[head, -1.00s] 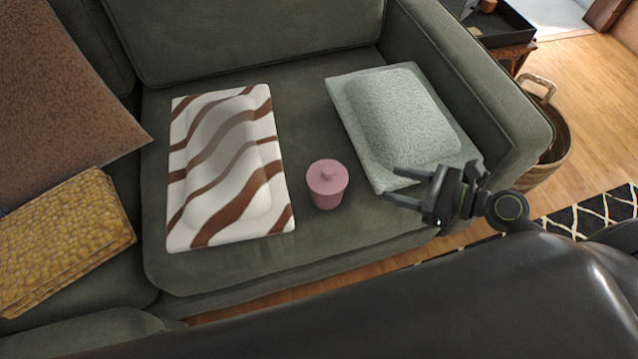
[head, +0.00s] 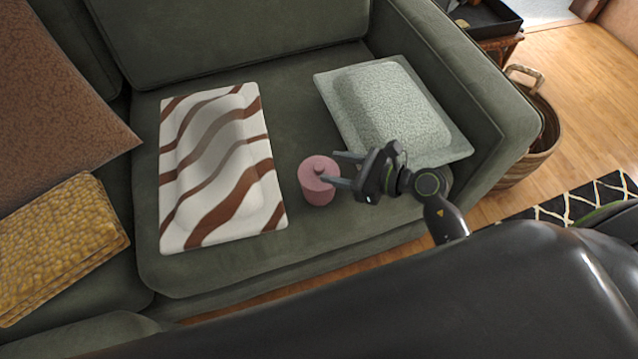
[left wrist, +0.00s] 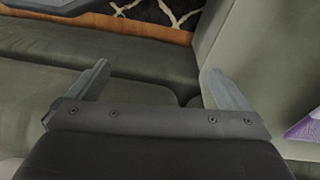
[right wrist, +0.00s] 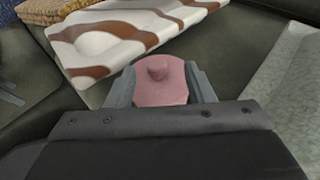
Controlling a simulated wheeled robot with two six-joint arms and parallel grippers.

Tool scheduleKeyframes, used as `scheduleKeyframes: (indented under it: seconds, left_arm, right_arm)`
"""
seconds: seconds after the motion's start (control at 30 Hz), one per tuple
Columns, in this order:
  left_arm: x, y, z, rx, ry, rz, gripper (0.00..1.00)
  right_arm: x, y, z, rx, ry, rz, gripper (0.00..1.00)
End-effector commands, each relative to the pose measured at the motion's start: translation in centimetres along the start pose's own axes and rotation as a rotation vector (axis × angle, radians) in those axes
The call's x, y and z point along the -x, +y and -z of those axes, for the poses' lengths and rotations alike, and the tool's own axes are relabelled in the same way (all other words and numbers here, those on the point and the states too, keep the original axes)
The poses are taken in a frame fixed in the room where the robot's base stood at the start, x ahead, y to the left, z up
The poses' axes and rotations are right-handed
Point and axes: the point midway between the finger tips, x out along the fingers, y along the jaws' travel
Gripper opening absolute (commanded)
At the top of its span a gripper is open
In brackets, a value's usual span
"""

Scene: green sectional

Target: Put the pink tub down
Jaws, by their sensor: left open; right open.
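The pink tub (head: 318,188), with a knobbed lid, stands upright on the green sofa seat between two cushions. My right gripper (head: 342,170) is open at the tub's right side, its fingertips reaching the tub in the head view. In the right wrist view the tub (right wrist: 160,84) sits between the two open fingers; whether they touch it I cannot tell. My left gripper (left wrist: 162,82) is open and empty over a green sofa surface in the left wrist view. It is not seen in the head view.
A brown-and-white wavy cushion (head: 220,165) lies left of the tub. A pale green cushion (head: 395,112) lies to its upper right. A folded yellow blanket (head: 60,245) and a brown pillow (head: 50,110) are at the left. A wicker basket (head: 525,140) stands beyond the sofa arm.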

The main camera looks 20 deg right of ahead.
Motion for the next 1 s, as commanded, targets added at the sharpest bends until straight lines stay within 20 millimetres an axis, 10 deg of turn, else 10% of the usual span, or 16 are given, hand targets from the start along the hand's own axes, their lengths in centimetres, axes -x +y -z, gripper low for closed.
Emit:
scheduleKeyframes:
  seconds: [0.63, 1.0]
  left_arm:
    - [0.6, 0.1, -0.1, 0.001, 0.020, -0.010, 0.99]
    - [0.5, 0.0, 0.2, -0.002, 0.023, -0.009, 0.99]
  right_arm:
    - [-5.0, 0.5, 0.6, -0.001, -0.001, -0.001, 0.48]
    - [-4.9, 0.5, 0.6, -0.001, -0.001, 0.000, 0.01]
